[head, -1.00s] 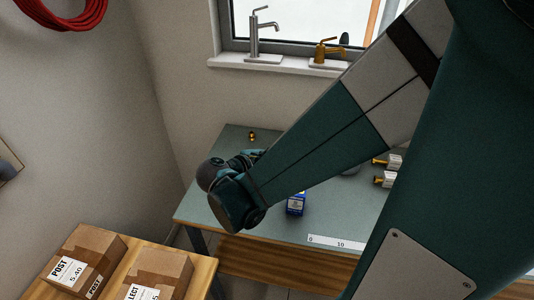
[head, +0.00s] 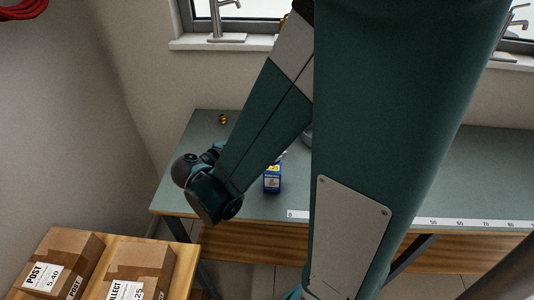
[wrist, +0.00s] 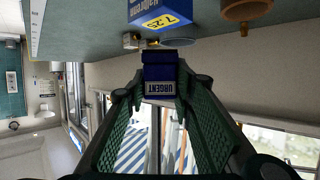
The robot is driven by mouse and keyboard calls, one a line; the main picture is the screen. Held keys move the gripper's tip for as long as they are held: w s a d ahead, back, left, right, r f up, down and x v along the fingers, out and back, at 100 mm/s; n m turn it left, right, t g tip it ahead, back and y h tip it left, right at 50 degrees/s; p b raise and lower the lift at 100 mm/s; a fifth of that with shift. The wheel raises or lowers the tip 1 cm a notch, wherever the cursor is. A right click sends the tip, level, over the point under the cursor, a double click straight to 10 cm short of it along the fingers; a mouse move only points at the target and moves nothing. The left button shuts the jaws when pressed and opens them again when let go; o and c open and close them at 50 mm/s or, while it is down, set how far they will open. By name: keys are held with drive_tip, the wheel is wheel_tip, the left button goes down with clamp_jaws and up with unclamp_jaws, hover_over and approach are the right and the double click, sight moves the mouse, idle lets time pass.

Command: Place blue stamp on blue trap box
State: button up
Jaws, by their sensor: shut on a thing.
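My gripper (wrist: 160,100) is shut on a small dark blue stamp (wrist: 160,73) whose pale label reads URGENT. The stamp sits between the fingertips. A blue box with a yellow 7.25 label (wrist: 160,12) shows just beyond the stamp in the wrist view, with a gap between them. In the head view this blue box (head: 272,181) stands upright on the grey-green bench, just right of my forearm. The stamp and fingertips are hidden behind my arm in the head view.
Small brass fittings (head: 223,119) stand at the back left of the bench (head: 180,190). A white ruler strip (head: 470,223) runs along its front edge. Cardboard parcels (head: 140,268) sit on a wooden table at the front left. A window sill with a tap (head: 215,42) is behind.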

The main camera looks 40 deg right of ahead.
drive_tip(key=shift+f+b, duration=0.4)
drive_tip(key=shift+f, duration=1.25)
drive_tip(key=shift+f, duration=0.15)
drive_tip(key=o, duration=0.9)
drive_tip(key=shift+r, duration=0.2)
drive_tip(key=p+v, duration=0.2)
drive_tip(key=v, duration=1)
